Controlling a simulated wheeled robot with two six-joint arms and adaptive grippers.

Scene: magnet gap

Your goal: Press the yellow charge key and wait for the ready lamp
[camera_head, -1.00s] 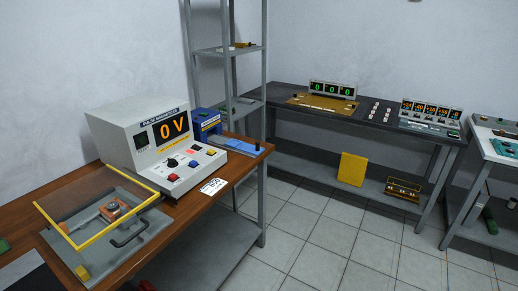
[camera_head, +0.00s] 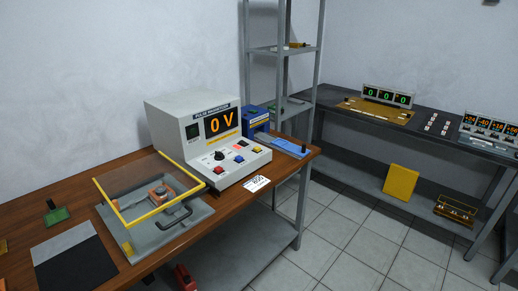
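The pulse magnetizer (camera_head: 190,118) is a pale grey box with a sloped control panel on the wooden bench, left of centre. Its display (camera_head: 221,121) reads 0 V in orange. A small yellow key (camera_head: 257,149) sits at the panel's right, with a blue key (camera_head: 239,159) and a red key (camera_head: 219,170) nearer. A small dark window (camera_head: 192,131) left of the display looks unlit; the lettering below it is too small to read surely. A small red light (camera_head: 240,147) glows on the panel. Neither of my grippers is in view.
A fixture (camera_head: 155,215) under a yellow-framed clear cover (camera_head: 125,213) stands before the magnetizer. A white card (camera_head: 256,183) lies by the panel. A blue device (camera_head: 256,120) stands behind it. Tiled floor (camera_head: 350,235) is free right of the bench.

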